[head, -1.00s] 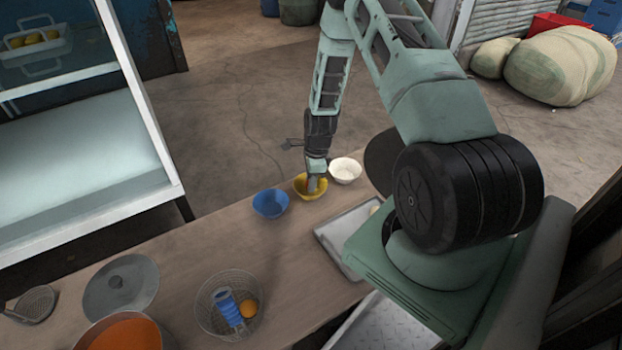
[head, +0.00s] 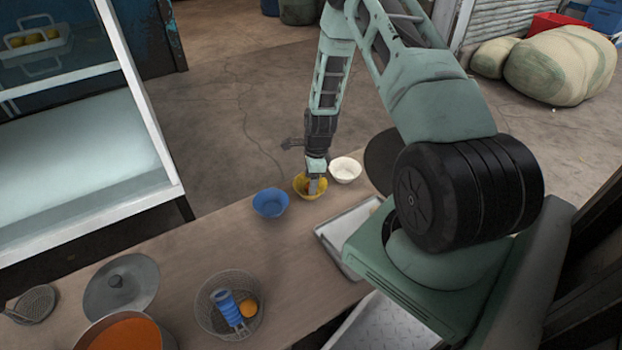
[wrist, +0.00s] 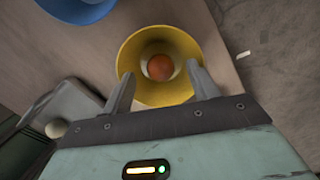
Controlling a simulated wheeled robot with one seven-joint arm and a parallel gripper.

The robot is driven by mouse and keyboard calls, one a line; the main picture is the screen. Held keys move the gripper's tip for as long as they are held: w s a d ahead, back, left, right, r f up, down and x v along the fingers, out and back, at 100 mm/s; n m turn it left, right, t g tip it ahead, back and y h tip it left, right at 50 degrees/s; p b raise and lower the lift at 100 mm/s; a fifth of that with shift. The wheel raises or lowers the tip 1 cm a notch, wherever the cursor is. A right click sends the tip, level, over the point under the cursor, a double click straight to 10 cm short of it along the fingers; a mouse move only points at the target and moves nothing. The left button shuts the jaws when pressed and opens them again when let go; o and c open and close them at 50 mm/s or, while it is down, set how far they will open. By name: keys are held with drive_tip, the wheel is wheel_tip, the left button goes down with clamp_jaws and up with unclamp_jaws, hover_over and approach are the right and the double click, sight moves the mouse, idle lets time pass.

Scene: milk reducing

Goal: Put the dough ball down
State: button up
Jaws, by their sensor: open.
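The dough ball appears as a round orange-brown ball (wrist: 160,67) at the bottom of the yellow bowl (wrist: 150,100) in the wrist view. In the head view the yellow bowl (head: 301,188) stands near the table's far edge, and my gripper largely hides its inside. My gripper (wrist: 160,71) is open, with one finger on either side of the ball in the picture and a gap between each finger and the ball. In the head view my gripper (head: 314,191) points down into the bowl.
A blue bowl (head: 270,203) stands close on the left and a white bowl (head: 345,170) close on the right. A metal tray (head: 335,247) lies nearer me, with a pale ball (wrist: 57,128) on it. A wire basket (head: 207,318) is farther left.

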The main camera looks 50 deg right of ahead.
wheel_tip(320, 180, up, 7)
drive_tip(key=p, duration=0.6)
drive_tip(key=shift+r, duration=0.1)
